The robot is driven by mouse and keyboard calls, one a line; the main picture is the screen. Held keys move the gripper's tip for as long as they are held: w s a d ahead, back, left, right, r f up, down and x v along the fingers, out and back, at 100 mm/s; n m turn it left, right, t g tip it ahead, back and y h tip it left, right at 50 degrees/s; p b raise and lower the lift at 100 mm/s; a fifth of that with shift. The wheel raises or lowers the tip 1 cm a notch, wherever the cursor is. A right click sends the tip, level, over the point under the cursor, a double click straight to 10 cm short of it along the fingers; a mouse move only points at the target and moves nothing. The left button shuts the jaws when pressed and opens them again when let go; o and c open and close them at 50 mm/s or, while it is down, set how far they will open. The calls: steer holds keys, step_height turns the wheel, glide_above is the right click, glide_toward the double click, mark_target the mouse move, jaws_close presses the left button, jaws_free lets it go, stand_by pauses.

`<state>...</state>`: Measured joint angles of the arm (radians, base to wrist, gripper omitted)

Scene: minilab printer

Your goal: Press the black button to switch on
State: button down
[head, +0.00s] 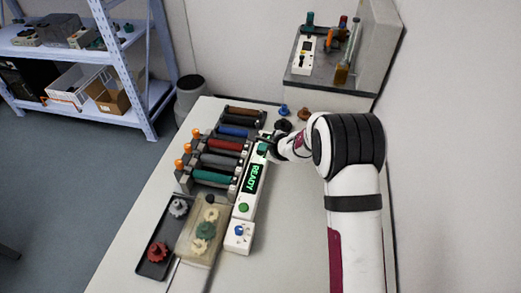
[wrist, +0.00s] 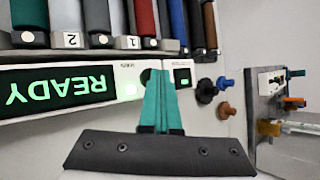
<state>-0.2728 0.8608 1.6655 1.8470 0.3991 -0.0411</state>
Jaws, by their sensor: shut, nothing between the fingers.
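The white control panel (head: 250,185) lies on the table, its dark display (head: 254,178) lit with green "READY"; the display also shows in the wrist view (wrist: 58,87), upside down. A round black button (wrist: 145,76) shows partly in the wrist view, mostly covered by my fingertips. My gripper (wrist: 154,72), with teal fingers, is shut and empty, its tips over or beside that button; I cannot tell whether they touch it. In the head view my gripper (head: 267,142) is at the panel's far end, and the button cannot be made out there. A green light (wrist: 130,90) glows beside the button.
A black switch with a lit green square (wrist: 183,77) sits just right of the fingers. Coloured rollers (head: 217,160) lie left of the panel. A box with a blue button (head: 239,235) sits at the near end.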

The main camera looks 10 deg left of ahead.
steer(key=shift+r, duration=0.75)
steer(key=shift+r, duration=2.55)
steer(key=s+d+r+n+g+y, duration=0.15)
steer(key=s+d+r+n, duration=0.25)
steer(key=s+r+n, duration=0.55)
steer(key=s+d+n+g+h, duration=0.1)
steer(key=s+d, duration=0.4)
steer(key=s, duration=0.5)
steer(key=s+d+n+g+h, duration=0.1)
steer(key=s+d, duration=0.4)
steer(key=s, duration=0.6)
steer(key=s+d+n+g+h, duration=0.1)
steer(key=s+d+g+h, duration=0.2)
steer(key=s, duration=0.7)
steer(key=shift+s+d+f+h, duration=0.25)
steer(key=shift+d+f+h, duration=0.2)
steer(key=shift+d, duration=0.55)
